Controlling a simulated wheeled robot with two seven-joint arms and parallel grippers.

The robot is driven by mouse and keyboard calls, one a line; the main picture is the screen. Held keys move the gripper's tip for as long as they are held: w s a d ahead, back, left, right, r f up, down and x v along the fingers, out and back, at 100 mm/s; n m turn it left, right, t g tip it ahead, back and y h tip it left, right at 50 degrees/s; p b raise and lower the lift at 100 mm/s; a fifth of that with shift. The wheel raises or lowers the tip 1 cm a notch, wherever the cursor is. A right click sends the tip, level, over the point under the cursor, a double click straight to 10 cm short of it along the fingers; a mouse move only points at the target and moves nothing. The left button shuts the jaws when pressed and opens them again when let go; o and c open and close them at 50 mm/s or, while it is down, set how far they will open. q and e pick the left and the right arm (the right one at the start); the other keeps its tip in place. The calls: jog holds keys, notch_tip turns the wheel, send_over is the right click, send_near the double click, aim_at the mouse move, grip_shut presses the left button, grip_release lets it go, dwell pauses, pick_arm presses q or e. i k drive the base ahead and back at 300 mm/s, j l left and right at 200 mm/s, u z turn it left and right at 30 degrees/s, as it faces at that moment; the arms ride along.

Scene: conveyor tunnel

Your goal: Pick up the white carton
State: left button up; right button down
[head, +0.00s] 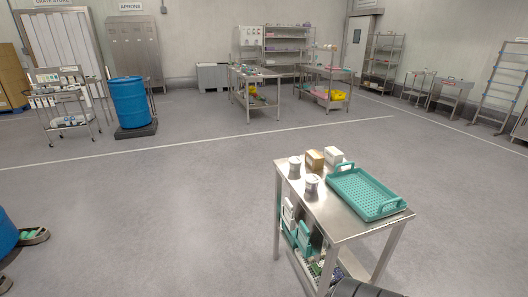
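A small white carton (334,155) stands on the top of a steel table (341,224) at the right of centre, near the table's far edge. A brown box (315,159) stands close to its left. A teal tray (366,193) with raised end handles lies in front of the carton and to its right. Neither of my grippers shows in this view, so I cannot see their state. Nothing is seen holding the carton.
Two whitish tubs (312,184) stand on the table left of the tray. White and teal items sit on its lower shelf. A blue barrel (129,101) and steel benches (254,84) stand farther back. Open floor (150,220) lies left of the table.

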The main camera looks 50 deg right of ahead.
aim_at(332, 155)
jog(key=z, duration=2.35)
